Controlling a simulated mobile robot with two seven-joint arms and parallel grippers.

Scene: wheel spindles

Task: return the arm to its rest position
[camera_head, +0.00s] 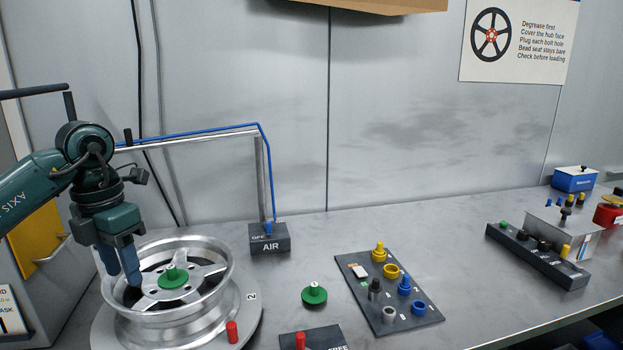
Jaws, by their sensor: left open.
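My left gripper (122,274) hangs down at the left with its blue fingers open. The fingertips are over the left inside of a silver wheel (213,262); I cannot tell whether they touch it. I see nothing held between them. The wheel lies flat on a round grey plate (247,311) marked 2. A green knobbed cover (173,277) sits on the wheel's hub. My right gripper is not in view.
An AIR box (269,239) with a blue-hosed pipe stands behind the wheel. A loose green cover (314,294) lies to its right. A dark tray (378,319) holds coloured plugs, and a dark rack (536,258) stands farther right. A red peg (232,332) stands in front.

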